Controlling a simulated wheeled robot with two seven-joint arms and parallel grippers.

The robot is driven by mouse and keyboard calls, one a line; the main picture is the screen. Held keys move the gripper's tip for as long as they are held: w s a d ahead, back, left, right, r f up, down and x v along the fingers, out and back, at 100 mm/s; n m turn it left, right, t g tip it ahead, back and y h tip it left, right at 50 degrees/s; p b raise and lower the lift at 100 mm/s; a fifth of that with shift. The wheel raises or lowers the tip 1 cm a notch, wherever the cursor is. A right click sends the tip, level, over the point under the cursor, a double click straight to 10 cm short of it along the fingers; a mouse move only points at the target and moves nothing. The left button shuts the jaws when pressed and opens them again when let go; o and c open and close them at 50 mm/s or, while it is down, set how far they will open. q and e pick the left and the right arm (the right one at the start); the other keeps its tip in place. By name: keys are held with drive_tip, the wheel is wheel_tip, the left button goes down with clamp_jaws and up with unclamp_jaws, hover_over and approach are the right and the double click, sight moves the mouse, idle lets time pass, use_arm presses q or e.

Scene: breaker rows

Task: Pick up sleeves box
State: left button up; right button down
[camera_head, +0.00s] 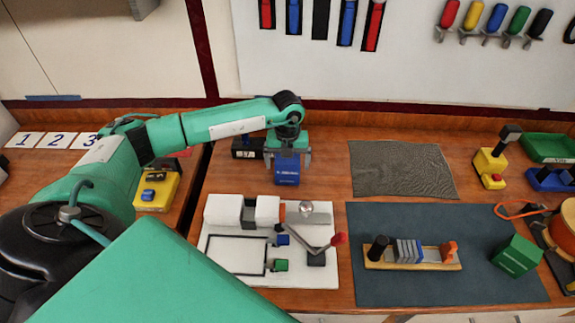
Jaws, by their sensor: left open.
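A blue box (287,172) with small white lettering, too small to read, stands on the wooden bench near the back, left of centre. It looks like the sleeves box. My left gripper (287,158) points down over it, with one finger at each side of its upper part. The fingers are open, and I cannot tell whether they touch the box. My right gripper is not in view.
A black block with a white label (244,148) stands close left of the blue box. In front lies a white fixture (221,280) with a red-tipped lever. A grey textured mat (400,170), a dark mat (400,292) and a green box (515,256) are to the right.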

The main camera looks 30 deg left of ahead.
use_arm(q)
drive_tip(key=shift+f, duration=0.9)
drive_tip(key=shift+c, duration=0.4)
drive_tip(key=c, duration=1.1)
drive_tip(key=shift+c, duration=0.4)
drive_tip(key=shift+r, duration=0.15)
